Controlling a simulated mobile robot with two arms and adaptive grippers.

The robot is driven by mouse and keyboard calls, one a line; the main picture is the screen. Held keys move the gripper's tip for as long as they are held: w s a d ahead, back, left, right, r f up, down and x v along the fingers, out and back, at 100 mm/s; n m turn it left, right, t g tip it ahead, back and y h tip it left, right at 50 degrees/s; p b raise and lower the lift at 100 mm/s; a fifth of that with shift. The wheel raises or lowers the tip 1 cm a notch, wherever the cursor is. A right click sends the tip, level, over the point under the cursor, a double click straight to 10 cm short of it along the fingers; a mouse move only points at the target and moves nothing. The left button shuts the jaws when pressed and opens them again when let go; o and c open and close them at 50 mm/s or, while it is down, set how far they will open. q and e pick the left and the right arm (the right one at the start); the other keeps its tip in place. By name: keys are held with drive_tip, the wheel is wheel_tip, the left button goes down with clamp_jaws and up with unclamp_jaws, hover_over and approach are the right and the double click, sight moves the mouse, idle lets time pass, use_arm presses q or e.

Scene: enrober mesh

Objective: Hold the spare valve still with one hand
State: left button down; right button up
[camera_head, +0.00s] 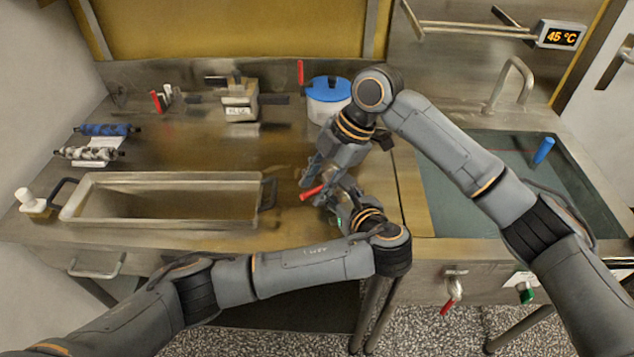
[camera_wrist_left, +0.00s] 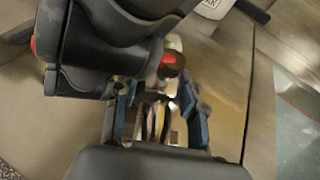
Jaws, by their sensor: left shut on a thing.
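The spare valve shows by its red handle (camera_head: 311,192), to the right of the metal trough; its body is mostly hidden between my two grippers. My left gripper (camera_head: 333,200) is shut on the valve. In the left wrist view, the fingers of my left gripper (camera_wrist_left: 158,118) stand on either side of bright metal parts, with a bit of red (camera_wrist_left: 168,58) beyond them; the view is blurred. My right gripper (camera_head: 322,171) points down from above, close over the valve, with its fingers apart. I cannot tell whether it touches the valve.
A metal trough (camera_head: 165,181) lies on the left of the counter. A pot with a blue lid (camera_head: 328,90) and a grey block (camera_head: 240,107) stand behind. A sink (camera_head: 445,190) with a blue object (camera_head: 543,151) is at right. A red-handled valve (camera_head: 454,288) is on the front panel.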

drive_tip(key=shift+r, duration=0.1)
drive_tip(key=v, duration=1.2)
drive_tip(key=s+a+t+h, duration=0.2)
drive_tip(key=a+h, duration=0.8)
drive_tip(key=a, duration=0.1)
drive_tip(key=x, duration=1.2)
drive_tip(key=shift+w+d, duration=0.15)
drive_tip(key=shift+w, duration=0.15)
drive_tip(key=shift+c, duration=0.4)
clamp_jaws()
